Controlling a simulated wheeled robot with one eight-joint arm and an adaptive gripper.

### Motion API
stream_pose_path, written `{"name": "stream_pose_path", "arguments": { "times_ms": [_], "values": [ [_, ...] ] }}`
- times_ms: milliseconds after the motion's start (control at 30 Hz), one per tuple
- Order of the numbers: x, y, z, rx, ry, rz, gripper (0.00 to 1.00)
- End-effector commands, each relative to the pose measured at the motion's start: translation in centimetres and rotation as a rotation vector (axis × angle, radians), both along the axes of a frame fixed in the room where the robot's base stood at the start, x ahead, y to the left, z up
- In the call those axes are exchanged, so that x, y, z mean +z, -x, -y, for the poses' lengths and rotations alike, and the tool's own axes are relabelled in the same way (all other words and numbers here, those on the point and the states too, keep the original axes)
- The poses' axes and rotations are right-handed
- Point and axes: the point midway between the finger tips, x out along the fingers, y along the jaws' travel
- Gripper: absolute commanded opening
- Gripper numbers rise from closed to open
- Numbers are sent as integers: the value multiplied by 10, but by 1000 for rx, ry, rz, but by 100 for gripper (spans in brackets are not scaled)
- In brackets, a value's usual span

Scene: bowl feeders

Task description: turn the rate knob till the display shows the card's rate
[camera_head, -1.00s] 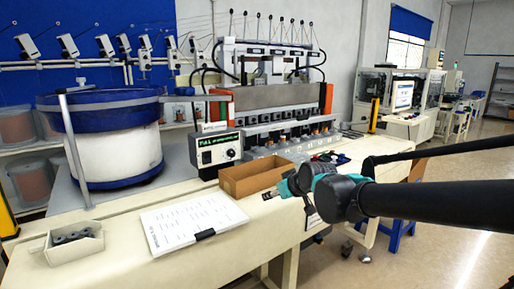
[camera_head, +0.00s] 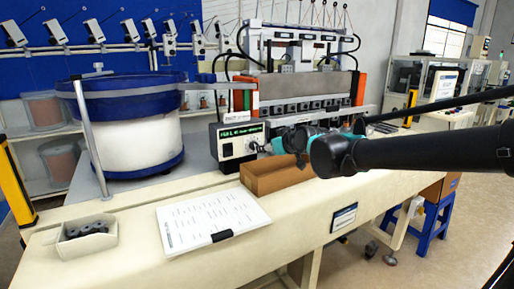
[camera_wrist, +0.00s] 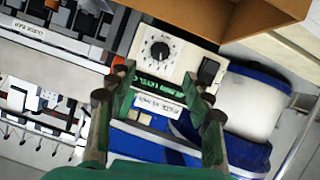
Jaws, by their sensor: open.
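A white feeder controller box (camera_head: 226,153) stands on the bench, with a green-lit display (camera_head: 242,131) whose reading is too small to make out. Its black rate knob (camera_wrist: 160,50) shows in the wrist view inside a ring of dial marks, with a black switch beside it. A white sheet of printed lines (camera_head: 205,219) with a black clip lies on the bench front; its text is unreadable. My gripper (camera_wrist: 158,74) is open and empty. Its fingers point towards the controller's face, one to each side of the knob's line, apparently short of the knob.
An open cardboard box (camera_head: 270,183) stands right in front of the controller, below my gripper. A blue-and-white bowl feeder (camera_head: 125,125) is to its left. A bin of grey parts (camera_head: 86,238) sits at the bench's left end. A linear machine (camera_head: 300,85) stands behind.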

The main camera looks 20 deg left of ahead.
Motion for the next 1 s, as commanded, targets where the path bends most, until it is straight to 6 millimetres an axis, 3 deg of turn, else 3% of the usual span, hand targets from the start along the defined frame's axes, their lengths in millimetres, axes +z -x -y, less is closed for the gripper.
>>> {"name": "stream_pose_path", "arguments": {
  "times_ms": [600,1000],
  "values": [
    [-34,-58,-59,0,0,0,51],
    [-40,-68,-70,0,0,0,51]
  ]
}}
